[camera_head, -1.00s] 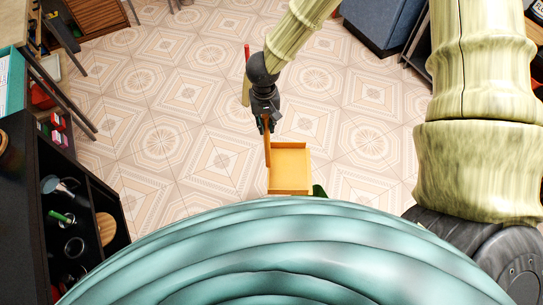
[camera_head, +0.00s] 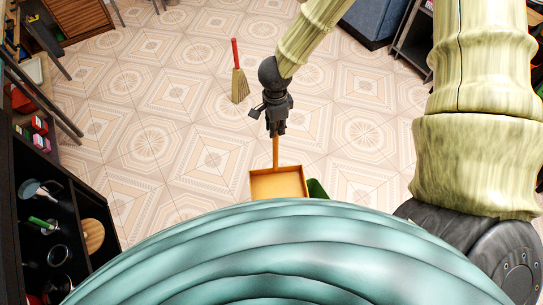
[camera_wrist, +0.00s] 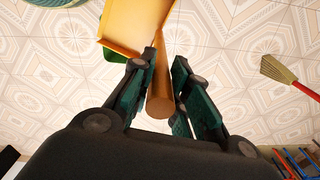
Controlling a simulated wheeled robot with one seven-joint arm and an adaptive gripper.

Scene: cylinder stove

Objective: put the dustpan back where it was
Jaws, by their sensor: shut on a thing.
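The dustpan (camera_head: 279,184) is orange-yellow with a straight wooden handle. My gripper (camera_head: 275,131) is shut on the handle, and the pan hangs below it, near my teal body's edge in the head view. In the wrist view the dustpan (camera_wrist: 131,22) extends away at the top, and its round handle end (camera_wrist: 160,105) lies between the fingers of my gripper (camera_wrist: 158,90). Whether the pan touches the floor cannot be told.
A green thing (camera_head: 317,189) is partly hidden beside the dustpan. A black shelf (camera_head: 60,235) with utensils is at the left. The middle floor is clear.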

